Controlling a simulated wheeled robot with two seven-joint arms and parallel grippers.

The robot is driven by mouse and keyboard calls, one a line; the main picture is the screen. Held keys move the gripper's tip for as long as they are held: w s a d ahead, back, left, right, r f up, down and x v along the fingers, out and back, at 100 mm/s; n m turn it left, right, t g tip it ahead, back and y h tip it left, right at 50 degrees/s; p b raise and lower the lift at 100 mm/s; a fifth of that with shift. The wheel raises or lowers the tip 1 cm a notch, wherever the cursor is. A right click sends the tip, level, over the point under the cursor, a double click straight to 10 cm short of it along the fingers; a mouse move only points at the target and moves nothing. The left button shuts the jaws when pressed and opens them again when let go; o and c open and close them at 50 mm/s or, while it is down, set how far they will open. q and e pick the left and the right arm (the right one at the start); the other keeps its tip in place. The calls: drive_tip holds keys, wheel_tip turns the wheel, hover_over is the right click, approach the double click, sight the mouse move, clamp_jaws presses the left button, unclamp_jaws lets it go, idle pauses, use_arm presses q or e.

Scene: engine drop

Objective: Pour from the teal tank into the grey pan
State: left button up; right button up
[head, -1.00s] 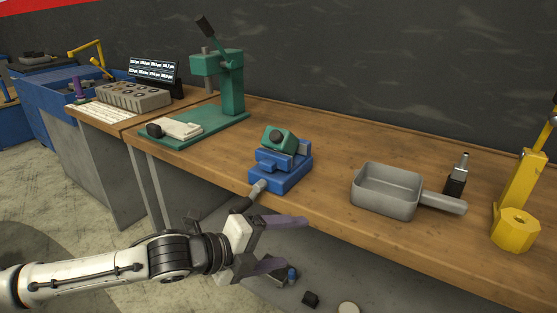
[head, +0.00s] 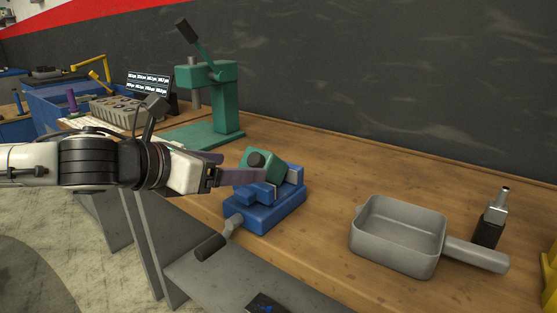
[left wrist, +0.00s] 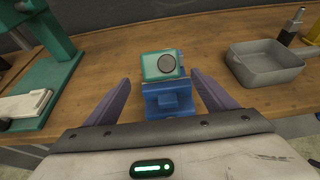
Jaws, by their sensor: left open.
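The teal tank (head: 268,160), a small block with a dark round cap, sits tilted in the jaws of a blue vise (head: 262,213) on the wooden bench. It also shows in the left wrist view (left wrist: 150,70). My left gripper (head: 243,168) is open, with its purple fingers close to the tank. In the left wrist view its fingers (left wrist: 158,88) are spread, with the tank beyond and between them. The grey pan (head: 395,255) stands upright on the bench to the right, its handle pointing right. My right gripper is not in view.
A green press (head: 226,100) stands on the bench at the back left. A small black and silver bottle (head: 489,226) stands behind the pan's handle. A yellow object (head: 549,280) is at the right edge. Bench between vise and pan is clear.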

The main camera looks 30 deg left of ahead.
use_arm(q)
drive_tip(key=shift+w+d+f, duration=0.1)
drive_tip(key=shift+w, duration=0.4)
drive_tip(key=shift+x, duration=1.15)
drive_tip(key=shift+w+f, duration=0.2)
drive_tip(key=shift+w, duration=0.15)
drive_tip(key=shift+x, duration=2.95)
drive_tip(key=shift+s+f, duration=0.1)
drive_tip(key=shift+f, duration=0.05)
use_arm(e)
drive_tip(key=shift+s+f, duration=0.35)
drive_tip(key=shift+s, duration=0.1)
